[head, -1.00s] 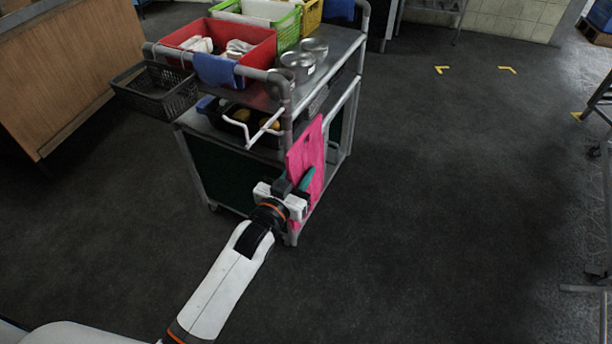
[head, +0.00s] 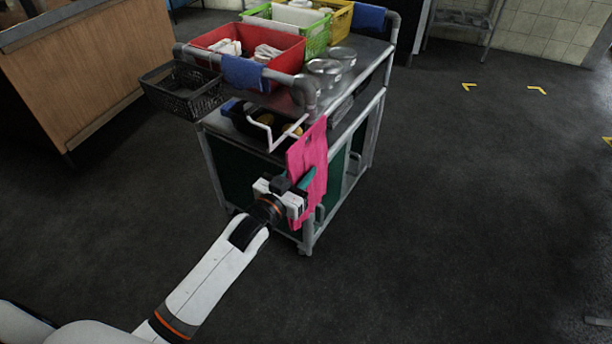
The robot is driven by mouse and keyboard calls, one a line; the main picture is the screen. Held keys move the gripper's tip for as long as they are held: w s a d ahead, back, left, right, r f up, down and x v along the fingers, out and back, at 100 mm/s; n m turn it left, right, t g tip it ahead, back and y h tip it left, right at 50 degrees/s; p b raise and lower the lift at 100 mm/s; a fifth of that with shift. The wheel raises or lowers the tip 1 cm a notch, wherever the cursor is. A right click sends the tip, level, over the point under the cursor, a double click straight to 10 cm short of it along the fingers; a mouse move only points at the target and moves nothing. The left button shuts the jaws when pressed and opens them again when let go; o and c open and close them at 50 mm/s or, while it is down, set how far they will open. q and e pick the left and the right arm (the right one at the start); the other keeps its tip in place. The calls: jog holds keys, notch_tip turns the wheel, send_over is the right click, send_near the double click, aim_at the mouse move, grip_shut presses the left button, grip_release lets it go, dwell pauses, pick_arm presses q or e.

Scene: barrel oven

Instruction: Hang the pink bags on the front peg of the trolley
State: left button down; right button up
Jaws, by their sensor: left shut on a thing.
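The pink bags (head: 311,156) hang as one flat upright sheet at the front right corner of the trolley (head: 213,170). My left gripper (head: 297,195) is shut on the pink bags at their lower part; its fingertips are partly hidden. The white front peg (head: 270,138) sticks out from the trolley's front, just left of the bags' top. The bags' top is close to the peg's right end; I cannot tell whether they touch. My right gripper is not in view.
A black basket (head: 184,101) hangs on the trolley's left front. Red (head: 284,42) and green (head: 317,38) crates and metal tins (head: 323,68) stand on top. A wooden counter (head: 108,75) is at the left.

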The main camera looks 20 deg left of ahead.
pick_arm(q)
jog(key=shift+w+a+f, duration=0.1)
jog(key=shift+w+a, duration=0.05)
jog(key=shift+a, duration=0.5)
jog(key=shift+w+a+f, duration=0.1)
jog(key=shift+a+f, duration=0.1)
jog(key=shift+a, duration=0.1)
jog(key=shift+a+f, duration=0.1)
jog(key=shift+f, duration=0.05)
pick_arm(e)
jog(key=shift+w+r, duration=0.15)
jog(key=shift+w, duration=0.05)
pick_arm(q)
jog(key=c, duration=1.1)
grip_release()
jog(key=shift+c, duration=0.2)
jog(key=shift+o, duration=1)
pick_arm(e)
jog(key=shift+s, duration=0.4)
pick_arm(q)
jog(key=shift+f, duration=0.1)
